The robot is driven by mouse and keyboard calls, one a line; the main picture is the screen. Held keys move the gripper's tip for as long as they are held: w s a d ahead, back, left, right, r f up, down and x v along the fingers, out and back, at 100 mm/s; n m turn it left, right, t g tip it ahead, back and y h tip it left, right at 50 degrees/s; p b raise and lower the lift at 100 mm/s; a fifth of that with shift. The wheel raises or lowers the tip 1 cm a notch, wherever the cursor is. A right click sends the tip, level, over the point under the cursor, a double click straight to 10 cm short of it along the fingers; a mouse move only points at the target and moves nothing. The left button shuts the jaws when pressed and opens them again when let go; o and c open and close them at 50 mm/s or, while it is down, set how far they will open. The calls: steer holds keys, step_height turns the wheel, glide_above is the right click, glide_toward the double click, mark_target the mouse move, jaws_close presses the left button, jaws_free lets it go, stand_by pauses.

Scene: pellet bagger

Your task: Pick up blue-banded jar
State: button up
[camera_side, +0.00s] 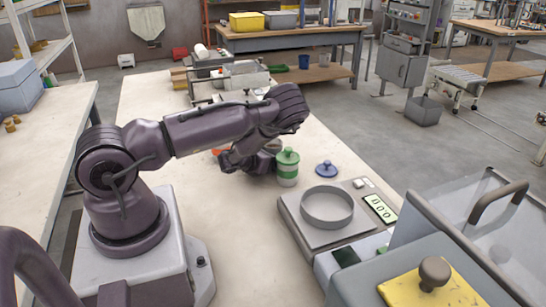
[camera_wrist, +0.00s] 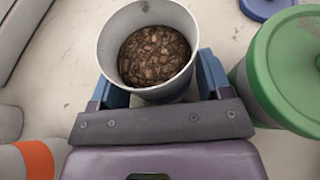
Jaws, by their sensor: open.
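An open, lidless pale jar (camera_wrist: 112,62) full of brown chunks stands upright between my fingers in the wrist view. Its side is mostly out of sight, so I cannot clearly make out a blue band. My gripper (camera_wrist: 156,78) is open, with one blue-grey finger on each side of the jar. I cannot tell whether either finger touches it. In the side view my gripper (camera_side: 262,162) is low over the table, partly behind the green-lidded jar, and the open jar is mostly hidden there. A blue lid (camera_side: 326,169) lies on the table to the right.
A green-lidded jar (camera_side: 287,168) stands close to my gripper; it also shows right of my fingers in the wrist view (camera_wrist: 285,65). An orange-banded jar (camera_wrist: 32,160) is at lower left. A scale with a round pan (camera_side: 328,207) stands nearer the camera.

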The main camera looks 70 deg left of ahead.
steer(key=c, duration=0.9)
step_height(320, 180, up, 14)
steer(key=shift+r, duration=0.2)
steer(key=shift+c, duration=0.2)
